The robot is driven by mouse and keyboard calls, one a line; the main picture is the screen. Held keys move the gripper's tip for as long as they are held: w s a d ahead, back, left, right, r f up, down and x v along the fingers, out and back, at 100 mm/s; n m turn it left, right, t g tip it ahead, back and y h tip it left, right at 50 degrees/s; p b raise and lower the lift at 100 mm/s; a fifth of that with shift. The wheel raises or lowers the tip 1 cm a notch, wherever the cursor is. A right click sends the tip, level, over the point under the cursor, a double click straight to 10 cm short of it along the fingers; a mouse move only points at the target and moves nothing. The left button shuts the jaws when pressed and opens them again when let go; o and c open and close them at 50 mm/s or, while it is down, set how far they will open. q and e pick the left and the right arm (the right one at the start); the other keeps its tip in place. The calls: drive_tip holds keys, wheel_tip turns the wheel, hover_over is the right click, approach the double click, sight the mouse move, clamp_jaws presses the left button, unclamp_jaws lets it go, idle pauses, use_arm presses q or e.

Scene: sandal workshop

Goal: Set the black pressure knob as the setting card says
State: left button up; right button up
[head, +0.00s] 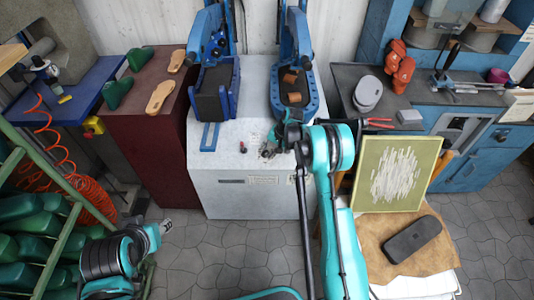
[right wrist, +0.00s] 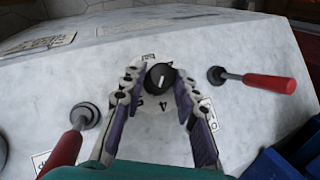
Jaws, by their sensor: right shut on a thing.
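The black pressure knob (right wrist: 160,76) sits on the pale top of the press cabinet (right wrist: 235,40). It has a white pointer line, which runs nearly up and down in the right wrist view. Small figures are printed around it; a 4 shows just below it. My right gripper (right wrist: 158,92) is shut on the knob, with a finger at each side. In the head view the right gripper (head: 269,148) is over the cabinet top and hides the knob. A printed card (right wrist: 45,46) lies at the upper left; its text is too small to read. My left gripper (head: 165,226) hangs low over the floor, empty.
Two red-handled levers, one right (right wrist: 270,82) and one left (right wrist: 66,150), flank the knob closely. Blue presses (head: 215,90) stand behind. A maroon cabinet (head: 150,125) with shoe forms is at the left, a blue workbench (head: 460,125) at the right.

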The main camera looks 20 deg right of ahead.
idle(0.5)
drive_tip(key=o, duration=1.2)
drive_tip(key=shift+c, duration=0.2)
drive_tip(key=v, duration=1.2)
drive_tip(key=shift+s+f, duration=0.1)
